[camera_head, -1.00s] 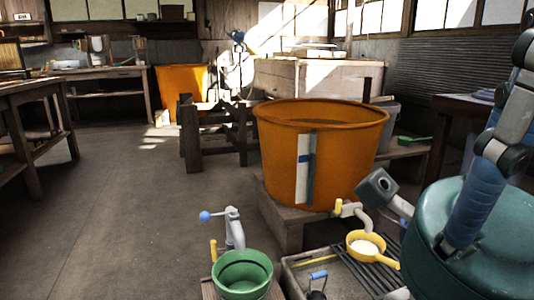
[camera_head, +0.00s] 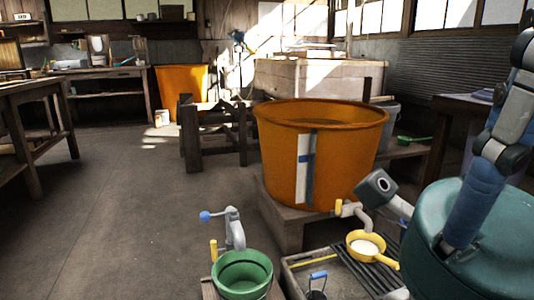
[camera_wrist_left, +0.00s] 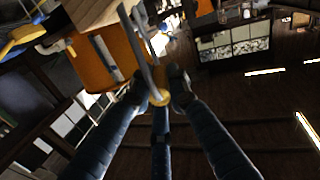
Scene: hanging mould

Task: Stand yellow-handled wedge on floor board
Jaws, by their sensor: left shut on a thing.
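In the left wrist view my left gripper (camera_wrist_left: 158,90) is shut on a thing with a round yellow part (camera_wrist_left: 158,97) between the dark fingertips. Long thin grey pieces (camera_wrist_left: 140,45) run up from about there; I cannot tell whether they belong to the held thing. I take it for the yellow-handled wedge, but its full shape is not clear. My left gripper does not show in the head view. I cannot pick out the floor board with certainty.
An orange vat (camera_head: 345,165) stands on a wooden block (camera_head: 284,232). In front are a green bucket (camera_head: 236,275), a yellow ladle (camera_head: 364,246) and a blue-handled tool (camera_head: 318,277). A bench (camera_head: 30,87) is at the left. The floor at left centre is clear.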

